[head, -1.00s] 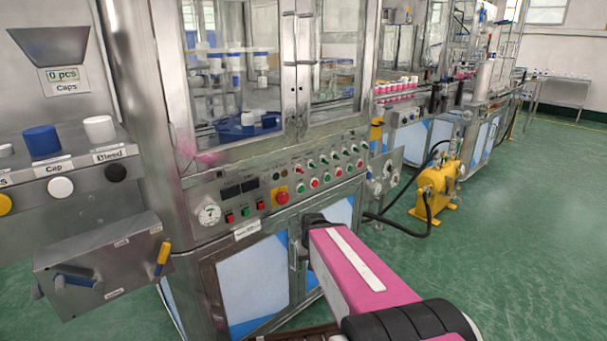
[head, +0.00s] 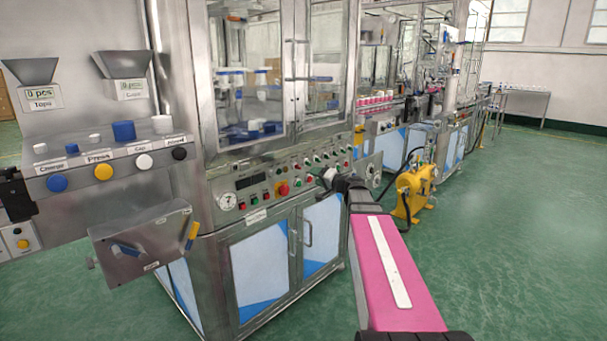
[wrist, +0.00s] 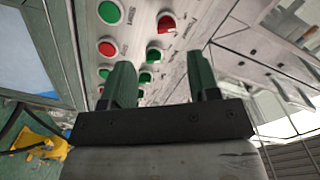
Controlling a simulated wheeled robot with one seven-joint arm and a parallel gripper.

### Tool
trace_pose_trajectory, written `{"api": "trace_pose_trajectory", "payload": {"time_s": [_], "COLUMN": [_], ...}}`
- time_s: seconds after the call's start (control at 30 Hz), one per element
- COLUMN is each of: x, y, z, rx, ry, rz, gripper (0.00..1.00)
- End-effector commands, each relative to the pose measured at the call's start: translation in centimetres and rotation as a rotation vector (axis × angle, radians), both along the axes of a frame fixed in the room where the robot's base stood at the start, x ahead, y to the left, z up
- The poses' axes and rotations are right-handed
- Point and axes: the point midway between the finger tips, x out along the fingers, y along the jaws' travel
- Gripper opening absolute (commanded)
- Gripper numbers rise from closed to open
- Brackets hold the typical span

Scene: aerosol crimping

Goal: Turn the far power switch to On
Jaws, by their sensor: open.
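The control panel (head: 285,180) on the front of the glazed steel cabinet carries a gauge, dark displays, red and green buttons and a red emergency knob (head: 283,188). Small red rocker switches (head: 242,206) sit near the gauge, above a white label too small to read. In the head view my gripper (head: 326,178) is at the panel's right part.
A yellow pump (head: 412,190) with black hoses stands on the floor to the right. A steel lever box (head: 145,245) juts out at the left, below a button shelf (head: 105,165). The green floor at right is clear. Another machine line stands behind.

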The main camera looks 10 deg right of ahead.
Motion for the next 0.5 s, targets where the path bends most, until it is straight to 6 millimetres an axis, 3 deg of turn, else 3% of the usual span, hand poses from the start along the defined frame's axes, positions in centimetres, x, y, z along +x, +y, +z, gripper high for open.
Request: {"api": "trace_pose_trajectory", "payload": {"time_s": [0.17,0.5], "x": [1.0,5.3], "y": [-0.4,2.7], "z": [1.1,1.0], "rx": [0.027,0.026], "ry": [-0.025,-0.023], "rz": [-0.017,-0.015], "gripper": [0.55,0.55]}}
